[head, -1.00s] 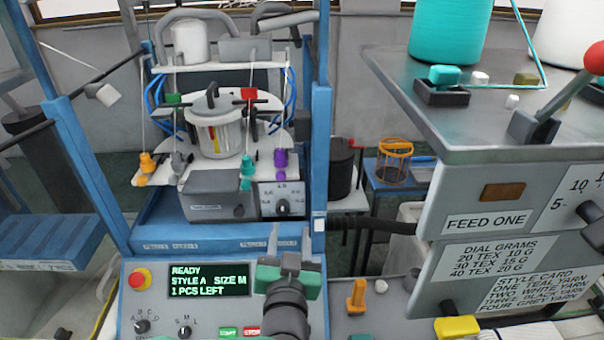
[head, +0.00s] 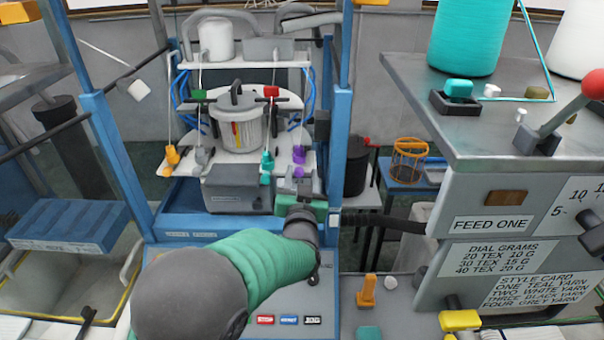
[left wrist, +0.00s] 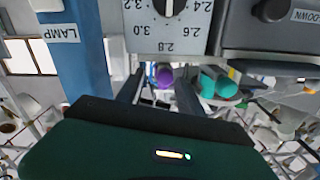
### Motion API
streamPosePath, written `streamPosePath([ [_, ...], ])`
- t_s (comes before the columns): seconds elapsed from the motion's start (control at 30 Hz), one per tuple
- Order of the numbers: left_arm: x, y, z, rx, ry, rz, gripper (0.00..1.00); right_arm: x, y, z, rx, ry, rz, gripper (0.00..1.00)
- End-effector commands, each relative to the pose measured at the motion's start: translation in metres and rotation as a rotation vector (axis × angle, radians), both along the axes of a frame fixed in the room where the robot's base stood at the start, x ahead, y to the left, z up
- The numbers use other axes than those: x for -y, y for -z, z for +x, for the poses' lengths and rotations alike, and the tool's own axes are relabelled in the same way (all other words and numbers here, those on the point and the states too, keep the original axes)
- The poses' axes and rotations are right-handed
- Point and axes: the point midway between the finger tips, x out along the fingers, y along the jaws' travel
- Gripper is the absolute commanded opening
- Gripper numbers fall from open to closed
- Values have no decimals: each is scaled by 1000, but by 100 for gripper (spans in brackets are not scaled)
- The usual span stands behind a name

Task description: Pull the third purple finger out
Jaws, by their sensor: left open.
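The purple finger (head: 299,154) hangs at the right end of the row on the knitting machine's white plate, under a thread. The row also holds an orange finger (head: 172,157), a grey finger (head: 203,156) and a teal finger (head: 267,162). My left gripper (head: 298,183) is open, just below the purple finger. In the left wrist view, the purple finger (left wrist: 164,76) shows end-on between my two open fingers (left wrist: 160,90), and the teal finger (left wrist: 218,82) lies right of them. I cannot tell whether a finger touches the purple one. My right gripper is out of view.
A blue post (head: 340,140) stands close right of the gripper. A grey box (head: 238,190) stands left of it. The dial panel (left wrist: 167,22) is close in the left wrist view. The grey feed cabinet (head: 480,190) fills the right side. My left arm covers the panel's screen.

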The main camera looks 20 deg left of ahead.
Motion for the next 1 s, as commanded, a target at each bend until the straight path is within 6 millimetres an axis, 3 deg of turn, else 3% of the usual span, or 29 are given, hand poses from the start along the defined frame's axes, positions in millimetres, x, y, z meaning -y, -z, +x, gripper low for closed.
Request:
streamPosePath([
  [0.23, -1, 1, 2, -2, -1, 0, 44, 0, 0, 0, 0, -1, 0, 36],
  [0.57, 0, 0, 1, 0, -1, 0, 1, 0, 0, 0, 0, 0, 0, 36],
  [1.0, 1, -2, 1, 4, 2, 0, 0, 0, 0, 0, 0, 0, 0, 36],
])
